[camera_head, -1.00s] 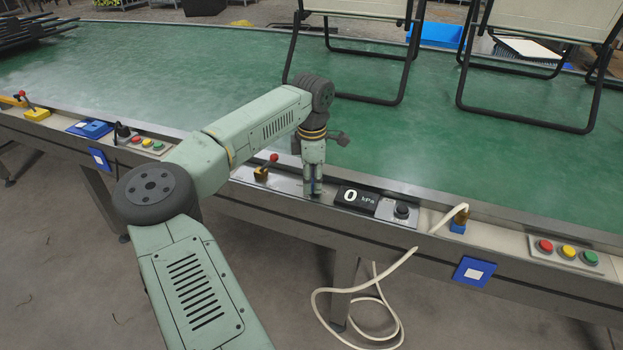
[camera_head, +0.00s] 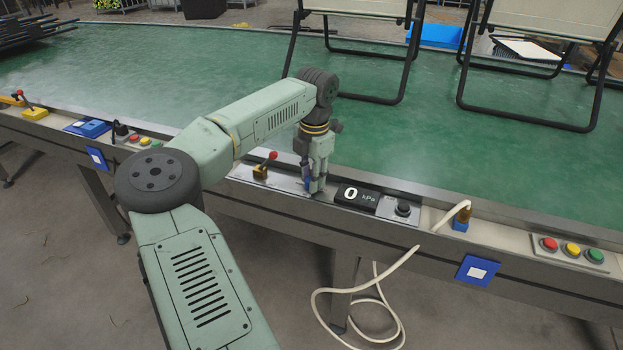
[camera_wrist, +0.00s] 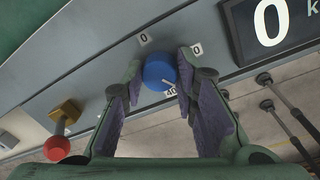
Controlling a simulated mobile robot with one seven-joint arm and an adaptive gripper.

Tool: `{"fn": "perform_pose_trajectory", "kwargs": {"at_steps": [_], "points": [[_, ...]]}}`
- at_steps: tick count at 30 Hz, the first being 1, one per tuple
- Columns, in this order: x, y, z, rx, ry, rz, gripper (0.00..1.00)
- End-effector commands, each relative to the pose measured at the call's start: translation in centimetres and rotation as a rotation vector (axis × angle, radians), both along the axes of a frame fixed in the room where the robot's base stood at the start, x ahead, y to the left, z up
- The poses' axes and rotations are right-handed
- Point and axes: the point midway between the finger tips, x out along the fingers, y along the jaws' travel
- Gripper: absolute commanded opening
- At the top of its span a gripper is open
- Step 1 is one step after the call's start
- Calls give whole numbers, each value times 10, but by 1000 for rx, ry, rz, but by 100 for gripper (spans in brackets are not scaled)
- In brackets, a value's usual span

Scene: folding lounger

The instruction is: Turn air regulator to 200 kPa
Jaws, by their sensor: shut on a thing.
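The air regulator knob (camera_wrist: 157,69) is blue and round, with a white pointer mark at its lower right, beside a partly hidden label. Several number labels surround it; parts of them are covered. My gripper (camera_wrist: 161,62) has a finger on each side of the knob and is shut on it. In the head view my gripper (camera_head: 316,188) points down at the panel on the conveyor's near edge and hides the knob. The black display (camera_head: 356,197) just right of it reads 0 kPa; the 0 also shows in the wrist view (camera_wrist: 268,24).
A red-tipped lever on a yellow base (camera_head: 262,171) stands close left of my gripper. A black knob (camera_head: 403,209) and a white hose (camera_head: 440,222) are to the right. Red, yellow and green buttons (camera_head: 568,251) sit further right. Folding loungers (camera_head: 545,20) stand on the green belt.

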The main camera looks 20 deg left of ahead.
Motion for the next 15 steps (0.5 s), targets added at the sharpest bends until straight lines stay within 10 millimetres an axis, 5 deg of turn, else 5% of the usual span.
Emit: {"fn": "perform_pose_trajectory", "kwargs": {"at_steps": [15], "points": [[0,0,-1,0,5,490,0]]}}
